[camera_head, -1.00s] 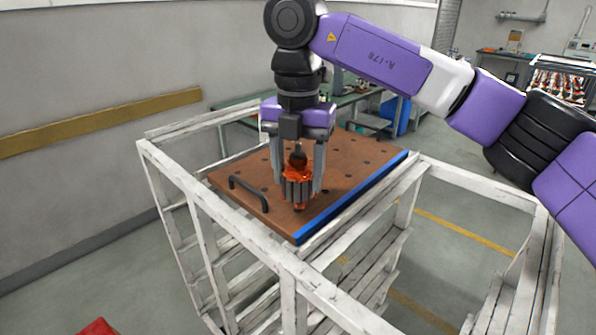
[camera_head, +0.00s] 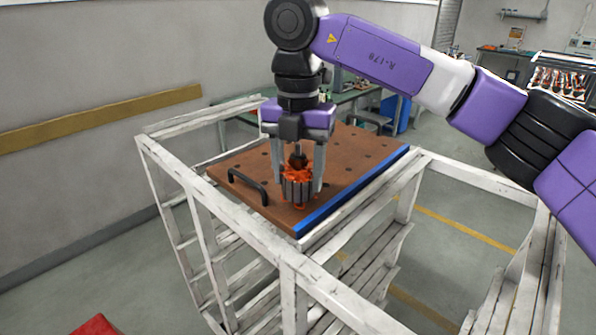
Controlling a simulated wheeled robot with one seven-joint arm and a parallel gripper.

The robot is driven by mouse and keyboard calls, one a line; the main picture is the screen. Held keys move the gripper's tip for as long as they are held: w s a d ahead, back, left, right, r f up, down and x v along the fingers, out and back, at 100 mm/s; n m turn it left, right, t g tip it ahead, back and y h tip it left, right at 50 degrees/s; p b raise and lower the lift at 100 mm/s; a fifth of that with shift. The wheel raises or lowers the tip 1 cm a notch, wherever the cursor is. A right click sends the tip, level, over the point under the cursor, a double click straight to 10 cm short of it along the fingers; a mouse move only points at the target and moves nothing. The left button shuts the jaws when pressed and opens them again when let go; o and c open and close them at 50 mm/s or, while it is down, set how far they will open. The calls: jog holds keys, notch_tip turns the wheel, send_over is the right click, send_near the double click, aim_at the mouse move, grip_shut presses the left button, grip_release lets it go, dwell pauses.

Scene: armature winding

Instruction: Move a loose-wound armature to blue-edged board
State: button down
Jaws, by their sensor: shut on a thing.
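The armature (camera_head: 297,190) has a grey slotted core with orange-red windings and a dark top. It is upright at the board's near part, close to the blue edge. My gripper (camera_head: 299,180) points down from above, with one finger on each side of the armature, and is shut on it. The blue-edged board (camera_head: 347,160) is brown with rows of holes and a blue strip along its right front side. The armature's base appears at the board's surface; I cannot tell whether it touches.
A black handle (camera_head: 249,186) stands on the board's left side. A white slatted frame (camera_head: 294,262) surrounds the board. A green bench (camera_head: 352,97) stands behind. A tray of several armatures (camera_head: 560,82) is at the far right. A red object (camera_head: 96,326) shows at bottom left.

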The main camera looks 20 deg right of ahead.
jog(key=shift+f, duration=0.25)
dwell(0.7)
jog(key=shift+c, duration=2.3)
grip_release()
jog(key=shift+r+b, duration=1)
jog(key=shift+r, duration=2.95)
notch_tip(320, 180, up, 7)
jog(key=shift+r+b, duration=0.2)
jog(key=shift+b, duration=0.1)
jog(key=shift+r, duration=0.2)
jog(key=shift+s, duration=0.1)
